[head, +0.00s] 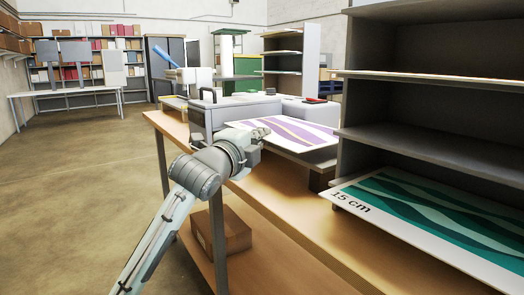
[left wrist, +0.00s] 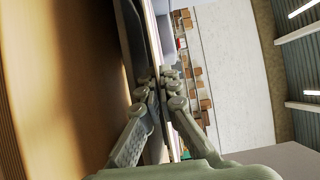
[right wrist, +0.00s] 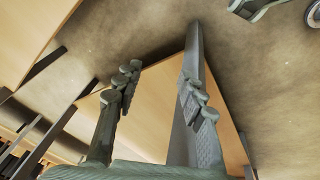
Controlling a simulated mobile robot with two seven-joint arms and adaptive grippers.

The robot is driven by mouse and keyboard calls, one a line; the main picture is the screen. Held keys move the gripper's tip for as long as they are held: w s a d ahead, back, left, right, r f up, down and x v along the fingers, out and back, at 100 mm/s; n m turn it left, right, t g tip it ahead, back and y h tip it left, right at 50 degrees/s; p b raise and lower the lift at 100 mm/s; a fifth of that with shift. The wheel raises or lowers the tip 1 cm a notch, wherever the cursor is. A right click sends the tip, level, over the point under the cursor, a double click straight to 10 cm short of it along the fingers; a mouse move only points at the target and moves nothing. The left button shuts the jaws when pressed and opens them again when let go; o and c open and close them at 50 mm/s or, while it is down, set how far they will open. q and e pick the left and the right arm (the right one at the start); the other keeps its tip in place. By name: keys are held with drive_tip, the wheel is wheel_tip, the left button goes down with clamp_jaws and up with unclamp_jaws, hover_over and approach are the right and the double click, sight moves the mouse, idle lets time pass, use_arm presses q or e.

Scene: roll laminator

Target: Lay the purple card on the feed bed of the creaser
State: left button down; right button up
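The purple card (head: 300,132), white with purple and tan waves, is level beside the grey box-shaped machine (head: 240,109) on the wooden bench, which looks like the creaser. My left gripper (head: 262,132) is at the card's left corner. In the left wrist view its fingers (left wrist: 165,74) are close together, with a thin sheet seen edge-on between them. The feed bed is not clearly visible, and I cannot tell whether the card touches a surface under it. My right gripper (right wrist: 158,75) is open and empty; it shows only in the right wrist view.
A dark shelf unit (head: 430,145) stands close at the right, with a green wave card marked 15 cm (head: 440,215) on its low shelf. A cardboard box (head: 225,230) sits under the bench. The floor (head: 70,180) at left is clear.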

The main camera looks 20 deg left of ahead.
use_arm(q)
wheel_tip(320, 180, down, 3)
drive_tip(key=shift+r, duration=0.1)
drive_tip(key=shift+f, duration=0.35)
drive_tip(key=c, duration=1.7)
unclamp_jaws()
use_arm(e)
drive_tip(key=shift+r, duration=0.55)
